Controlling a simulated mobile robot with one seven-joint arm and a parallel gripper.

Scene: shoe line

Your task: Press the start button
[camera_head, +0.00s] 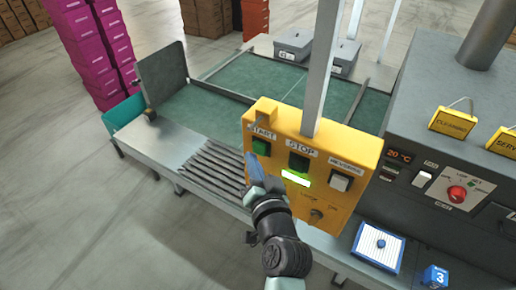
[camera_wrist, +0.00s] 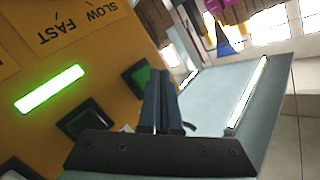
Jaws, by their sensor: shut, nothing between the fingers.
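The yellow control panel (camera_head: 351,156) carries the green start button (camera_head: 261,147) under a START label, at its left end. The stop button (camera_head: 299,160) is right of it, with a white reverse button (camera_head: 340,182) further right. My gripper (camera_head: 253,163) is shut and empty, its fingertips just below the start button in the head view. In the wrist view the fingers (camera_wrist: 162,80) stand beside the green start button (camera_wrist: 138,77), covering part of its right side. Whether the tips touch the button cannot be told.
A lit green bar (camera_head: 295,178) and a small knob (camera_head: 317,215) sit lower on the panel. A grey post (camera_head: 321,70) rises behind it. The green conveyor (camera_head: 211,113) lies behind, and a grey machine (camera_head: 430,150) stands at the right.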

